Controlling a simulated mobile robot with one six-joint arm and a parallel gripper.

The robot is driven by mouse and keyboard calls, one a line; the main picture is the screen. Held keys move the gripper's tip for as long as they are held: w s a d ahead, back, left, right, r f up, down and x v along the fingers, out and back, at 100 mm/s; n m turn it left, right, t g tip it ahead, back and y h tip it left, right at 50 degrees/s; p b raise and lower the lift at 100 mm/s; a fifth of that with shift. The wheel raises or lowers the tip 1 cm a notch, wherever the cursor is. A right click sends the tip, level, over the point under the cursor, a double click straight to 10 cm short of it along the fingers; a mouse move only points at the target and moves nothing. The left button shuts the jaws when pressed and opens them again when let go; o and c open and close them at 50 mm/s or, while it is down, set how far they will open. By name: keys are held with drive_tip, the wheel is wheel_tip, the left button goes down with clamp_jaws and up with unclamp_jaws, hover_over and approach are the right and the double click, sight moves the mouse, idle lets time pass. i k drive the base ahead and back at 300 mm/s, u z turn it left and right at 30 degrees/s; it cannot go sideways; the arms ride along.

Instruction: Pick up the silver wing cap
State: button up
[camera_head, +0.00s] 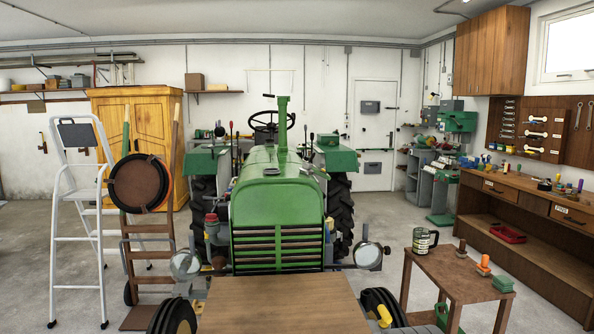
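I cannot make out the silver wing cap for certain. A small dark cap-like piece (271,171) sits on top of the green hood of the tractor (277,207). A small greyish piece (307,169) shows at the hood's right edge, too small to identify. My gripper is not in view.
A bare wooden board (282,302) lies in front of the tractor's grille. Headlamps (368,255) stick out on both sides. A workbench (530,220) lines the right wall; a ladder (80,220) and hand truck stand left.

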sight(306, 170)
drive_tip(key=i, duration=0.95)
